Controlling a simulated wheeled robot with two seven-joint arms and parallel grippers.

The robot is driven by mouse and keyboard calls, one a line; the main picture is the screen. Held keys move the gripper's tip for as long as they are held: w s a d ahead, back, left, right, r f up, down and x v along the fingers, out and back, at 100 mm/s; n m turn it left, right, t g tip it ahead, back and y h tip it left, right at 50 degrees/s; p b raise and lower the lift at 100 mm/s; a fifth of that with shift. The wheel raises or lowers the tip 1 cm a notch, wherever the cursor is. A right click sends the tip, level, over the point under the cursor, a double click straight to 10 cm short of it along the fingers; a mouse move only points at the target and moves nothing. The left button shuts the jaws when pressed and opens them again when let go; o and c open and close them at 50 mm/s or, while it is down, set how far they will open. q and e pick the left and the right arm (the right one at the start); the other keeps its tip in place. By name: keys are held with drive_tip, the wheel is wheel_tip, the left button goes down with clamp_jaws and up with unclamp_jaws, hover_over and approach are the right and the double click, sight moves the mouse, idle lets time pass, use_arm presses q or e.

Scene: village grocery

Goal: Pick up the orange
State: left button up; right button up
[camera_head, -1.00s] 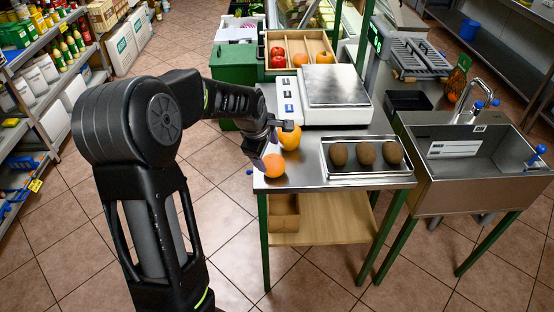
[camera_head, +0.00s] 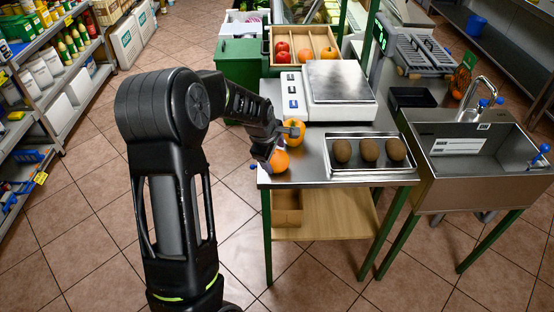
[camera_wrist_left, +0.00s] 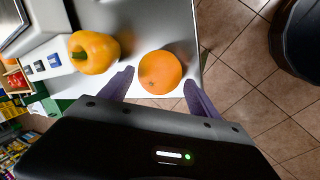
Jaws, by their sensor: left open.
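The orange (camera_head: 280,161) lies on the front left corner of the steel table (camera_head: 330,178). It also shows in the left wrist view (camera_wrist_left: 160,72), near the table edge. My left gripper (camera_head: 270,155) is over that corner, partly covering the orange in the head view. In the left wrist view its two purple fingers (camera_wrist_left: 158,88) are open, one on each side of the orange, with gaps to both; the orange is not gripped. A yellow-orange bell pepper (camera_wrist_left: 94,52) stands close to the orange; in the head view it (camera_head: 294,131) is just behind it. My right gripper is not in view.
A steel tray (camera_head: 368,171) with three brown kiwi-like fruits lies to the right. A white scale (camera_head: 322,110) stands behind the pepper. A wooden crate (camera_head: 301,70) with produce is at the back. A sink (camera_head: 475,165) adjoins at right.

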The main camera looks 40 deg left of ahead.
use_arm(q)
drive_tip(key=shift+x, duration=1.5)
drive_tip(key=shift+r, duration=0.1)
drive_tip(key=c, duration=1.2)
